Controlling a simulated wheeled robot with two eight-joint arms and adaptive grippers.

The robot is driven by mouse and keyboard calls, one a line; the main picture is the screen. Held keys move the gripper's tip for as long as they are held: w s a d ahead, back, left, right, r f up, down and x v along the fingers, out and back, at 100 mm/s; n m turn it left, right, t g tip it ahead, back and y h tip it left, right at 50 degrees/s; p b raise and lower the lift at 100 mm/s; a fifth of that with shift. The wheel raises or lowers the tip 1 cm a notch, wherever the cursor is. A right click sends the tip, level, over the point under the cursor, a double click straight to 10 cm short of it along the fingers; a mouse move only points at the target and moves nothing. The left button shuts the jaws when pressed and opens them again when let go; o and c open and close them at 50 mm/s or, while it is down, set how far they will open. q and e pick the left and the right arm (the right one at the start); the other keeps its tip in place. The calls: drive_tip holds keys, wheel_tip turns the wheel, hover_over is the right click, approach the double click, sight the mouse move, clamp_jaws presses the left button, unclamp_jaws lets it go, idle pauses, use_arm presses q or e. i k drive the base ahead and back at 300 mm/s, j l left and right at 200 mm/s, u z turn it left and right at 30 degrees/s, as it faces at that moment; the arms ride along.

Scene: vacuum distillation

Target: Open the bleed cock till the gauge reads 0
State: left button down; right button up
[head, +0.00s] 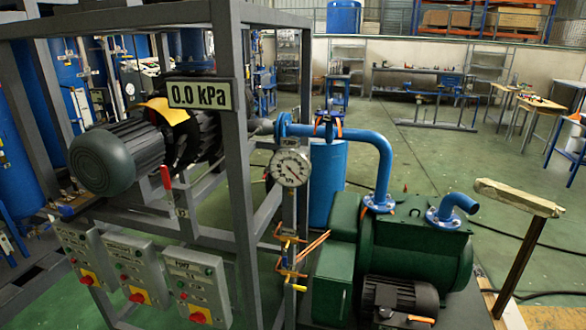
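A digital sign (200,94) on the grey frame reads 0.0 kPa. A round white dial gauge (290,168) stands on a thin vertical pipe right of the frame post; its needle is too small to read surely. Below it on that pipe are brass-coloured cock fittings (290,240) with an orange lever (314,245) slanting up to the right. Which of these is the bleed cock I cannot tell for sure. Neither of my grippers is in view.
A green pump (415,250) with a blue elbow pipe (378,150) stands right of the gauge. A red-handled lever (166,177) and a motor (115,155) are on the frame (243,200). Switch boxes (195,285) hang below. A wooden-topped post (518,197) stands at right.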

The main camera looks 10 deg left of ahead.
sight(295, 287)
drive_tip(key=i+j, duration=0.7)
drive_tip(key=j, duration=0.25)
drive_tip(key=k+z, duration=0.3)
drive_tip(key=k, duration=0.15)
drive_tip(key=k+l+z, duration=0.3)
drive_tip(key=k, duration=0.15)
drive_tip(key=i, duration=0.15)
